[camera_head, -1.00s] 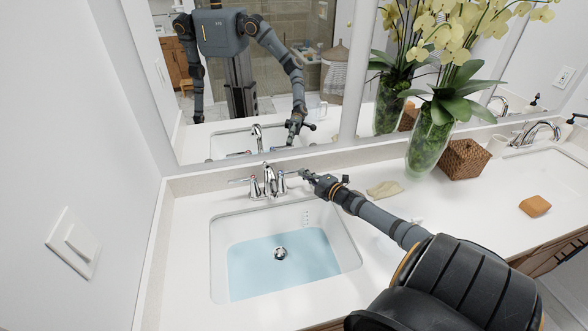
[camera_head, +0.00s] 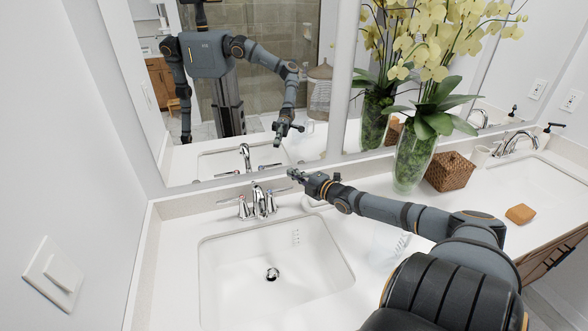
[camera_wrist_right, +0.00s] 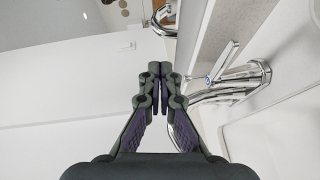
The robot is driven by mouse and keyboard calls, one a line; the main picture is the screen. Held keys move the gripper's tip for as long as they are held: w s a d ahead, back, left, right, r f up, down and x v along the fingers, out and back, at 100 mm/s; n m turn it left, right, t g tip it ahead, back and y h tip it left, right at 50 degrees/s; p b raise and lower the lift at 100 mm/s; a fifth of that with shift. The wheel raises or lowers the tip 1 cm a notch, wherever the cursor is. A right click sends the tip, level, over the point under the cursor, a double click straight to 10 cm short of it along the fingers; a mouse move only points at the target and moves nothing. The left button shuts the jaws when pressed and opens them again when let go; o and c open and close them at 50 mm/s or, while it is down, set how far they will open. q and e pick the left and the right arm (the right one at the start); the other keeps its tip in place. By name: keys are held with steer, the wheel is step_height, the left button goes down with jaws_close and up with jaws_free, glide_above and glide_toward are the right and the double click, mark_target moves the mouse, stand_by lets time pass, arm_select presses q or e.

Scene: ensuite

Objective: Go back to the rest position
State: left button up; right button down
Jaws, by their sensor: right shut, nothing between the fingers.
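My right gripper (camera_head: 297,176) is shut and empty. It is raised in front of the mirror, just right of the chrome faucet (camera_head: 260,203), and my right arm reaches forward over the counter behind it. In the right wrist view the fingertips of this gripper (camera_wrist_right: 160,85) are together with nothing between them. The faucet and a lever handle (camera_wrist_right: 224,60) show to their right, apart from the fingers. My left gripper does not show directly; my left arm appears hanging down only in the mirror.
The white sink (camera_head: 250,285) is empty, with a chrome drain (camera_head: 271,274). A glass vase (camera_head: 412,162) with yellow orchids and a wicker box (camera_head: 449,171) stand right of my arm. A clear glass (camera_head: 388,245) is close below the arm. An orange-brown block (camera_head: 520,213) lies farther right.

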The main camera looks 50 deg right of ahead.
steer(key=shift+r, duration=0.85)
